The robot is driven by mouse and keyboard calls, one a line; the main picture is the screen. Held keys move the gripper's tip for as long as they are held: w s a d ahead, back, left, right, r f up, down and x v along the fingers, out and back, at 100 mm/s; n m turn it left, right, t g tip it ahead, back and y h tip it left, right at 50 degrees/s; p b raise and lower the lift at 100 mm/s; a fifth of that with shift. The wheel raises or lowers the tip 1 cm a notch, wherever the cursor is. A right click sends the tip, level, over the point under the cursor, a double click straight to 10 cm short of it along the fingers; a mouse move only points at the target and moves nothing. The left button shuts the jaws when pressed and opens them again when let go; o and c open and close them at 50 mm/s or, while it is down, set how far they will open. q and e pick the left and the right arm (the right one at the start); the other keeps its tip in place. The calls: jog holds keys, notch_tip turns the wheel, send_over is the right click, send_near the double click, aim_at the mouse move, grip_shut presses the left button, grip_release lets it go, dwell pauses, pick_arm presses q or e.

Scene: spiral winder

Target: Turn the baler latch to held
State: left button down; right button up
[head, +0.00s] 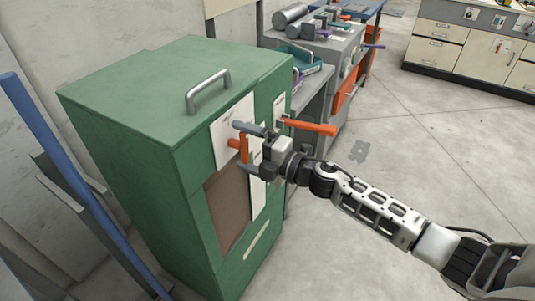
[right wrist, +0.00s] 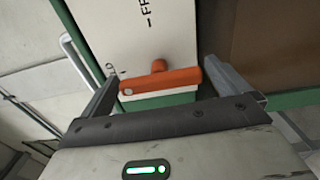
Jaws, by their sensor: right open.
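The green baler cabinet (head: 130,110) stands at the left in the head view. Its orange latch (head: 234,144) is on a white panel on the front. My right gripper (head: 239,146) is at the latch, with one finger above and one below it. In the right wrist view, the orange latch bar (right wrist: 160,80) lies crosswise between the two open fingers of my right gripper (right wrist: 162,86). I cannot tell whether a finger touches it. The panel letters are partly cut off; "FR" shows. My left gripper is out of view.
A second orange handle (head: 312,127) sticks out just beyond my right gripper. A grey bench (head: 330,50) with tools stands behind the cabinet. A blue post (head: 60,160) leans at the left. The concrete floor (head: 440,140) at right is open.

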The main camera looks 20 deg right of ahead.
jog(key=b+v, duration=0.2)
jog(key=v, duration=1.3)
jog(key=shift+s+d, duration=0.2)
jog(key=s+a+f+m+g+h, duration=0.1)
jog(key=s+a+f+m+h, duration=0.1)
jog(key=m, duration=0.6)
jog(key=s+a+f+m+g+h, duration=0.1)
jog(key=s+a+f+m+h, duration=0.2)
jog(key=s+a+f+m, duration=0.2)
jog(key=s+a+f+m+g+h, duration=0.1)
jog(key=s+a+f+m, duration=0.3)
jog(key=f+m, duration=0.5)
jog(key=shift+s+m+g+h, duration=0.3)
jog(key=shift+s+m+h, duration=0.4)
jog(key=shift+m+h, duration=0.1)
jog(key=shift+a, duration=0.15)
